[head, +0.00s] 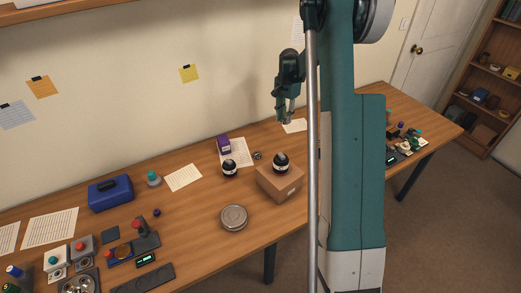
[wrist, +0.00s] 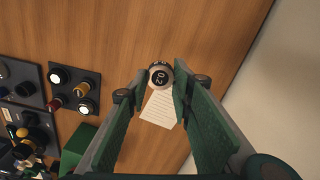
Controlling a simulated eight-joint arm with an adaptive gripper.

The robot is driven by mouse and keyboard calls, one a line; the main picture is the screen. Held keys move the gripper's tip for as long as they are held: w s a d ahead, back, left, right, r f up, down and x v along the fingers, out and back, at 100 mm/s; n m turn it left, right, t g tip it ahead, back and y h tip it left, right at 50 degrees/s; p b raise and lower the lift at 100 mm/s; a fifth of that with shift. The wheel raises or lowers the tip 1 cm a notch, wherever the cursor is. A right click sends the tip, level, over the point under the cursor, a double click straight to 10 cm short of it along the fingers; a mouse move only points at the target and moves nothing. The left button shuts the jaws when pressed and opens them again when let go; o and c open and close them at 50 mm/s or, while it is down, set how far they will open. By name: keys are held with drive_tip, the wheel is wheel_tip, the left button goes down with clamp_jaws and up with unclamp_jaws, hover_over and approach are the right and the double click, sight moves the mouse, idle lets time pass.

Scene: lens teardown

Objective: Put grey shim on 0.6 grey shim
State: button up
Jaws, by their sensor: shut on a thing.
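My gripper (head: 287,118) is raised above the back of the table in the head view, just left of my column. In the wrist view its two green fingers (wrist: 159,82) are shut on a small round grey shim (wrist: 160,76). The shim has a dark face with white marking that looks like 0.2. It sits at the fingertips, clear of the table below. I cannot make it out in the head view. I cannot make out a grey shim marked 0.6 in either view; my column hides part of the table.
A cardboard box (head: 279,187) with a dark round thing (head: 281,162) on it stands mid-table. In the wrist view, dark panels with knobs (wrist: 75,90) lie left; bare wood is above.

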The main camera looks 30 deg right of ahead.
drive_tip(key=r+p, duration=0.2)
hover_over(258, 153)
drive_tip(key=shift+s+a+f, duration=0.1)
drive_tip(key=shift+a+f, duration=0.05)
drive_tip(key=shift+f, duration=3.1)
drive_tip(key=shift+f, duration=0.1)
drive_tip(key=shift+f+b, duration=0.4)
drive_tip(key=shift+f, duration=1.4)
drive_tip(key=shift+f, duration=0.1)
drive_tip(key=o, duration=0.5)
drive_tip(key=shift+f, duration=0.1)
drive_tip(key=shift+c, duration=0.2)
drive_tip(key=o, duration=0.4)
